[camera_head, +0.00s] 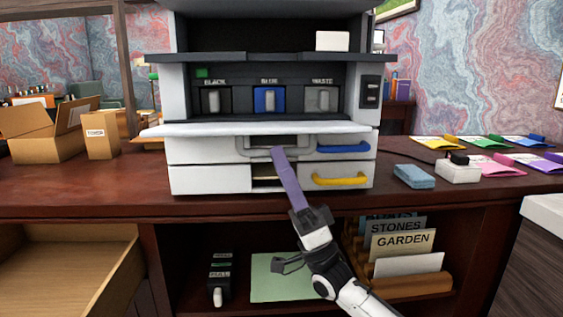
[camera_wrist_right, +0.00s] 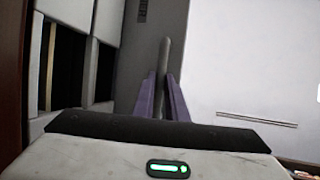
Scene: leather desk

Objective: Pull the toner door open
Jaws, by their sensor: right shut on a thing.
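The toner door (camera_head: 215,130) is a white flap on the printer's front. It is folded down to about level, with its edge toward the head camera. Above it the bay with the black, blue and waste units is uncovered. My right gripper (camera_head: 277,150) reaches up from below, its purple fingers at the door's grey handle (camera_head: 245,150). In the right wrist view the fingers (camera_wrist_right: 163,95) are shut on the grey handle bar (camera_wrist_right: 162,60), beside the door's pale face (camera_wrist_right: 245,60). My left gripper is not in view.
A blue handle (camera_head: 343,148) and a yellow drawer handle (camera_head: 340,180) are close below the door. A blue sponge-like block (camera_head: 414,176) and coloured packets lie on the desk at right. Cardboard boxes (camera_head: 45,130) stand at left. Shelves below hold a file rack (camera_head: 405,286).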

